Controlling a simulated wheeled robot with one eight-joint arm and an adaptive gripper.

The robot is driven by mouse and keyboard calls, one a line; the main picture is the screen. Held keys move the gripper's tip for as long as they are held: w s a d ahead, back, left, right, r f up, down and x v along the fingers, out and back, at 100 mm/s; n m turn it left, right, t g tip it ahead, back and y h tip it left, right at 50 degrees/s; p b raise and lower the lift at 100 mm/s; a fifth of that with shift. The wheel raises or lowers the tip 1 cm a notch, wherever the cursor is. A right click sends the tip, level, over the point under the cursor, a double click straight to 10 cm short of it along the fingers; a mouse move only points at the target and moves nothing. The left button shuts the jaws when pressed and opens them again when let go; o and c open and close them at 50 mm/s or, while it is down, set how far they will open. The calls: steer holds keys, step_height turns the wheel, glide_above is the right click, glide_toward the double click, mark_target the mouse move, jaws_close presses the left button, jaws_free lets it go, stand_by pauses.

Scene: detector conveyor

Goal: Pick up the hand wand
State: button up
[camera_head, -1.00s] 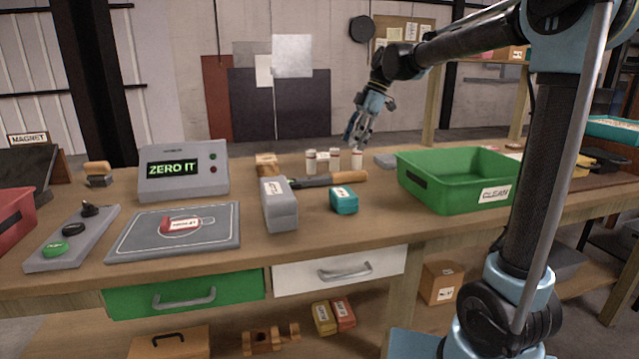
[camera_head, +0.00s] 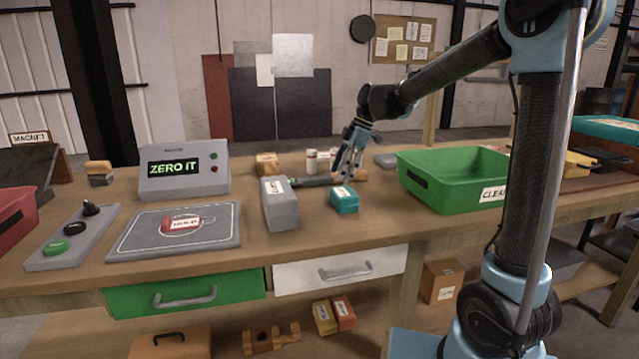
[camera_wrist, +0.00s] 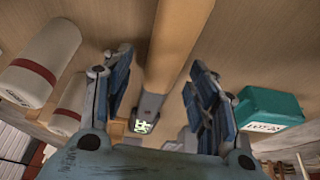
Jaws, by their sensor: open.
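The hand wand (camera_head: 316,181) lies flat on the workbench, behind the teal box and right of the grey box. Its dark part shows left of my gripper; its wooden handle is partly hidden by my fingers. In the wrist view, the wooden handle (camera_wrist: 181,40) runs between my fingers, with a small green-lit end beyond it. My gripper (camera_head: 346,174) is open, pointing down at the handle. In the wrist view, my gripper (camera_wrist: 160,68) has a finger on each side of the handle, with no clear contact.
A teal box (camera_head: 344,200) and a grey box (camera_head: 281,204) stand close in front. White bottles (camera_head: 312,161) stand just behind the wand. A green bin (camera_head: 450,198) stands right. A display unit (camera_head: 184,170) and grey pad (camera_head: 190,243) are left.

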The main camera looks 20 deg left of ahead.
steer(key=shift+f, duration=0.1)
jaws_close()
step_height(320, 180, up, 10)
stand_by(0.8)
stand_by(0.5)
